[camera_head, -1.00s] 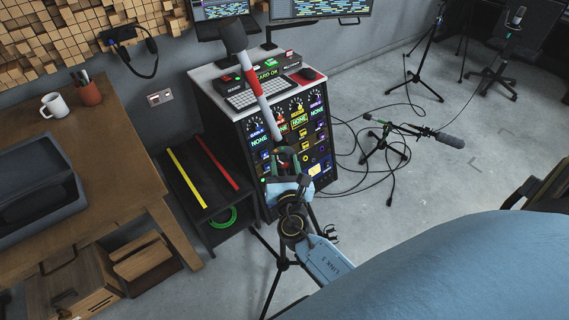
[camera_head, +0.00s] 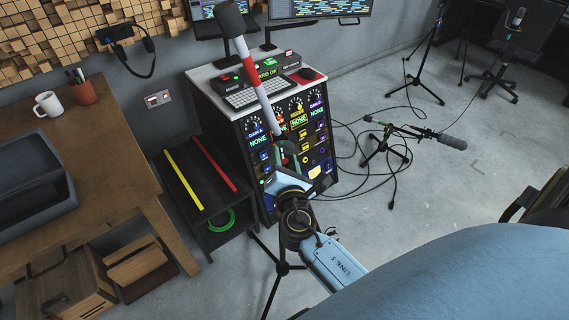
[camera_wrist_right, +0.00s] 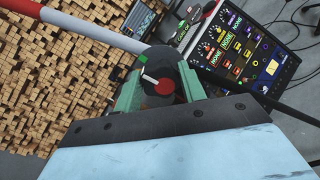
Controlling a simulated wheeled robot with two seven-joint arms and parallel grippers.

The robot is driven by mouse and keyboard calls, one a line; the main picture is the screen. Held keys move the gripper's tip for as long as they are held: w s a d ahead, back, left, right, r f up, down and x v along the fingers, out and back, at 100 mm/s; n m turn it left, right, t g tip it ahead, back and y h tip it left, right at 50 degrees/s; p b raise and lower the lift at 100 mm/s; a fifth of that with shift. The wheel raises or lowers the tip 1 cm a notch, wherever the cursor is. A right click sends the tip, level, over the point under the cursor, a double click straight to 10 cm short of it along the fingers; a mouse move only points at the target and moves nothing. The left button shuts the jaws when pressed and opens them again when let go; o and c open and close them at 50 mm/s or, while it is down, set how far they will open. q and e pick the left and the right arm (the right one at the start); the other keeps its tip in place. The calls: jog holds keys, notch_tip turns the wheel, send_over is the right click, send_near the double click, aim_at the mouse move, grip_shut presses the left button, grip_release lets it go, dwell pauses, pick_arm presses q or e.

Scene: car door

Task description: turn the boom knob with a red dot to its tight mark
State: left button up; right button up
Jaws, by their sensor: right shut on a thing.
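The boom (camera_head: 257,85) is a red and white striped pole with a dark microphone (camera_head: 232,18) at its upper end; it also crosses the right wrist view (camera_wrist_right: 75,28). Its dark knob (camera_wrist_right: 157,86) sits at the pole's lower end. A red dot (camera_wrist_right: 187,89), a white pointer line (camera_wrist_right: 151,78) and a green mark (camera_wrist_right: 143,58) show at the knob; the line does not point at the green mark. My right gripper (camera_wrist_right: 160,85) is shut on the knob, with green fingers on either side. In the head view my right gripper (camera_head: 285,158) is small and partly hidden by my wrist. My left gripper is out of view.
A rack (camera_head: 328,143) with lit dials stands behind the boom. A dark shelf (camera_head: 170,185) with yellow and red strips stands left of it, beside a wooden table (camera_head: 120,150). Another microphone stand (camera_head: 383,150) and cables lie right on the floor.

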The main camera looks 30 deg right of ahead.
jog(key=shift+m+b, duration=0.35)
jog(key=shift+m, duration=0.25)
jog(key=o, duration=1)
jog(key=shift+c, duration=0.2)
jog(key=b+v, duration=0.2)
jog(key=v, duration=1.1)
jog(key=shift+s, duration=0.2)
jog(key=shift+a, duration=0.1)
